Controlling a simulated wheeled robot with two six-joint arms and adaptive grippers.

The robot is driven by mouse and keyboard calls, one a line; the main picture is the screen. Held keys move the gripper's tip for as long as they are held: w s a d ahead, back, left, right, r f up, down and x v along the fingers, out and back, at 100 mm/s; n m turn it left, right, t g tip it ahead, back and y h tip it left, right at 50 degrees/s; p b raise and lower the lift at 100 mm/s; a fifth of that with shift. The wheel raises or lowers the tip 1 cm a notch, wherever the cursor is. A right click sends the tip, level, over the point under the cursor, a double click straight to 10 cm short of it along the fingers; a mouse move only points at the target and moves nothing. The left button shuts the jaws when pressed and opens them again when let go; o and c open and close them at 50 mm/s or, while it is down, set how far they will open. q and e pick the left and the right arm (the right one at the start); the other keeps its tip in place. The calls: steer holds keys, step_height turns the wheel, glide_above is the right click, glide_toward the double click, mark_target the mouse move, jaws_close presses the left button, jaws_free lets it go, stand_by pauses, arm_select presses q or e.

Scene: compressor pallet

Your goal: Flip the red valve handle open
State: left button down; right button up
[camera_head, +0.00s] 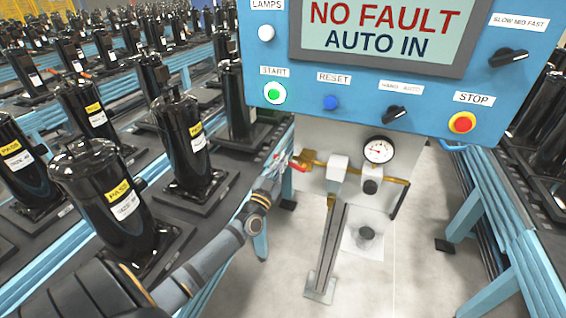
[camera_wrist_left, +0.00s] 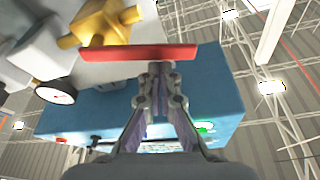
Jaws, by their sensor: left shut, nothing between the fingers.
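The red valve handle (camera_wrist_left: 138,53) is a flat bar across the upper middle of the left wrist view, below the brass valve body (camera_wrist_left: 102,22) in that picture. In the head view the brass valve (camera_head: 313,159) sits under the blue control box, with a small bit of the red handle (camera_head: 298,166) showing at its left end. My left gripper (camera_head: 285,163) is at the left of the valve. In the wrist view its closed fingertips (camera_wrist_left: 161,68) are right by the handle's edge, with nothing between them. I cannot tell whether they touch it. My right gripper is out of view.
The blue control box (camera_head: 272,118) with its screen and buttons overhangs the valve. A pressure gauge (camera_head: 379,150) and grey fittings are to the valve's right. Black compressors (camera_head: 185,140) stand on the conveyor at left. Floor is open below the valve.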

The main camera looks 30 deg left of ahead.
arm_select(q)
steer(key=shift+f, duration=0.1)
steer(key=shift+s+a+f+n+y+p, duration=0.15)
steer(key=shift+f+n+y, duration=0.25)
steer(key=shift+n, duration=0.5)
steer(key=shift+w+a+f+n+y+p, duration=0.1)
steer(key=shift+f+n+y+p, duration=0.25)
steer(key=shift+n, duration=0.55)
steer(key=shift+s+a+f+n+y, duration=0.15)
steer(key=shift+f+n+y, duration=0.15)
steer(key=shift+n+y, duration=0.45)
steer(key=shift+w, duration=0.1)
step_height(320, 180, up, 5)
steer(key=p, duration=0.5)
steer(key=b+v, duration=0.3)
steer(key=v, duration=0.7)
steer(key=shift+f, duration=0.4)
